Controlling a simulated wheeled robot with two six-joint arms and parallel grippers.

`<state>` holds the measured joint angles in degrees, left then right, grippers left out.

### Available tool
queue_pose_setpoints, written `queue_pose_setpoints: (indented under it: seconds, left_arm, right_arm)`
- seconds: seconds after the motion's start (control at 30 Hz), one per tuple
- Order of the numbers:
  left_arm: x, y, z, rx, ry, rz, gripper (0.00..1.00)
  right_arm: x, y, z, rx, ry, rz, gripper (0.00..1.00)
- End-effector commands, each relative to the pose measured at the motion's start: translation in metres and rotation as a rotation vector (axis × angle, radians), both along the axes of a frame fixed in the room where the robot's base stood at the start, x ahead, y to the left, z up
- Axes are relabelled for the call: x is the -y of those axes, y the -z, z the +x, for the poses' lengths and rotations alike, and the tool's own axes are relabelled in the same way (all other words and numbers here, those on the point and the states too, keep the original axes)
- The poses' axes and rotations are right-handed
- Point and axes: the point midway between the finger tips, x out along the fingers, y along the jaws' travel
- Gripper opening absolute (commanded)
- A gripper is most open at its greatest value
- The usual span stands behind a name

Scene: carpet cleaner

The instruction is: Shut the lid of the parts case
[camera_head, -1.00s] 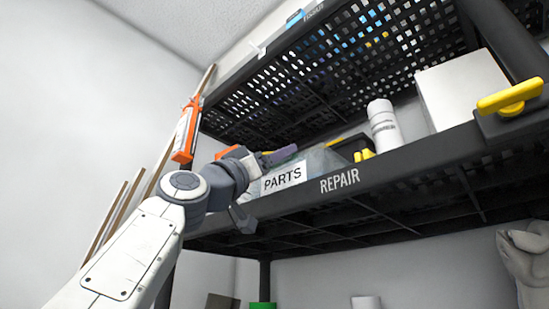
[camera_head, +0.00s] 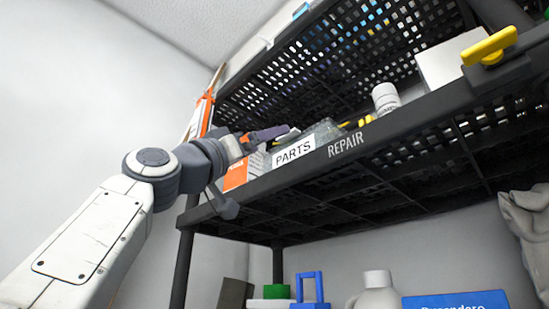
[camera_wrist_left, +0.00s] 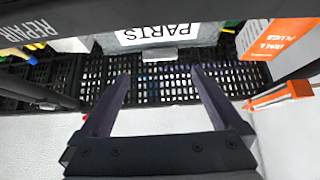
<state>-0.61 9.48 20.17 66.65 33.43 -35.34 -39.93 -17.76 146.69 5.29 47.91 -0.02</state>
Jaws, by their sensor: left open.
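The parts case (camera_head: 322,132) sits on the shelf, a greyish, see-through box with a white PARTS label on its front. In the left wrist view the case front (camera_wrist_left: 205,36) shows at the top, its label upside down, with a grey latch-like piece (camera_wrist_left: 158,54) below the label. I cannot tell how far the lid stands open. My left gripper (camera_head: 272,134) is at the case's left end in the head view, partly hidden by its own wrist. In the wrist view the left gripper (camera_wrist_left: 160,74) is open and empty, its fingers pointing towards the case front, apart from it.
An orange and white box (camera_head: 238,174) stands left of the case, close to my left wrist. A white bottle (camera_head: 386,97) and a white box (camera_head: 446,60) stand to the right. The black REPAIR shelf edge (camera_head: 400,127) runs in front; a mesh shelf (camera_head: 330,55) hangs above.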

Motion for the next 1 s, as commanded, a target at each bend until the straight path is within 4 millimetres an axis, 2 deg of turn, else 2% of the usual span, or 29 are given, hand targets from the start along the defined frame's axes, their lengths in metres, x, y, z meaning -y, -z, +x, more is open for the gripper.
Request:
queue_pose_setpoints:
  seconds: [0.03,0.27,0.87,1.0]
  left_arm:
    - [-0.004,0.009,-0.004,0.001,-0.004,0.0,1.0]
    - [-0.011,0.013,-0.013,0.001,-0.002,0.001,1.0]
    - [-0.011,0.013,-0.013,0.0,0.0,0.0,1.0]
    - [-0.006,0.002,-0.019,-0.024,0.027,0.002,1.0]
  right_arm:
    - [0.0,0.01,0.0,0.0,0.0,0.0,0.63]
    - [0.0,0.018,0.0,0.0,0.0,0.0,0.63]
    - [0.0,0.017,0.0,0.0,0.0,0.0,0.63]
    - [0.0,0.005,0.0,0.0,0.0,0.0,0.63]
